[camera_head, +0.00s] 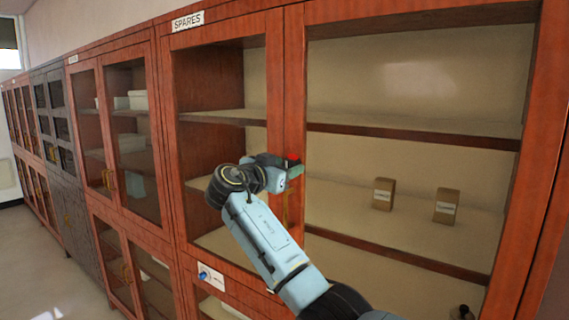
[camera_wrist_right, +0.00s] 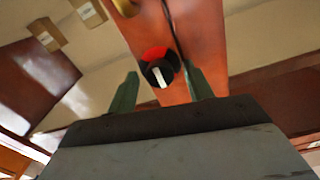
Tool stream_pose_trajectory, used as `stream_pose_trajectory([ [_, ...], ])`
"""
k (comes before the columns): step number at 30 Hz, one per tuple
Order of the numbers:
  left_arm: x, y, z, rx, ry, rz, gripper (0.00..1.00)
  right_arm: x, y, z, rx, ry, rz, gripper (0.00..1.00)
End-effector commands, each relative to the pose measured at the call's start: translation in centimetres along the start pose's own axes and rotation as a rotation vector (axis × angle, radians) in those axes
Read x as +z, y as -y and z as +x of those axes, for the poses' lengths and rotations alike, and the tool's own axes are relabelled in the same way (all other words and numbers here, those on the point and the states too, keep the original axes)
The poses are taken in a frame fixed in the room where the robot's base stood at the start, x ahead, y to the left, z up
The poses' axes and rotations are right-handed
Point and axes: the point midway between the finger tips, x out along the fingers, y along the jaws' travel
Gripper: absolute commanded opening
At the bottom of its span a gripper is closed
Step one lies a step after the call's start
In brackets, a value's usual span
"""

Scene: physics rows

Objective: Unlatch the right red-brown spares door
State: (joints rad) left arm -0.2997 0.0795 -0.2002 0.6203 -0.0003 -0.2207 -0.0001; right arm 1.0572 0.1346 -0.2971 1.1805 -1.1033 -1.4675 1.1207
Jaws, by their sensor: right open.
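The right red-brown spares door (camera_head: 294,85) is a wooden frame around a large see-through pane, and it looks shut. Its latch is a black knob with a white bar and a red part (camera_wrist_right: 158,72), set on the wood near the door's edge. In the head view only a red bit of the latch (camera_head: 293,157) shows; my gripper hides the rest. My right gripper (camera_head: 290,169) is open in front of the latch. In the right wrist view its green fingers (camera_wrist_right: 161,82) stand on both sides of the knob; I cannot tell if they touch it. My left gripper is not in view.
The SPARES sign (camera_head: 187,21) is at the cabinet's top left. A brass handle (camera_head: 285,212) sits below the gripper. Two small brown boxes (camera_head: 383,194) (camera_head: 446,206) stand on a shelf inside. More cabinets run leftward; open floor (camera_head: 45,270) lies at the lower left.

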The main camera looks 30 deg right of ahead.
Motion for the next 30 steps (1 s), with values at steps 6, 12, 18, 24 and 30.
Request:
stream_pose_trajectory([
  [6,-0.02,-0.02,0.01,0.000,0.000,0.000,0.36,0.04,-0.01,0.06,0.000,0.000,0.000,0.51],
  [12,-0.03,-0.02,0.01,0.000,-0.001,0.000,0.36,0.03,-0.01,0.04,0.000,0.000,0.000,0.28],
  [18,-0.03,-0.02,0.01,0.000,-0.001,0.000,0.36,0.02,-0.01,0.03,0.001,0.001,0.000,0.07],
  [24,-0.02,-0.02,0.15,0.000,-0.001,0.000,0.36,0.05,-0.02,0.02,0.001,0.001,-0.017,0.07],
  [30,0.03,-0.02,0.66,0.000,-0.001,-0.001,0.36,0.09,-0.01,0.02,0.001,0.001,-0.098,0.07],
])
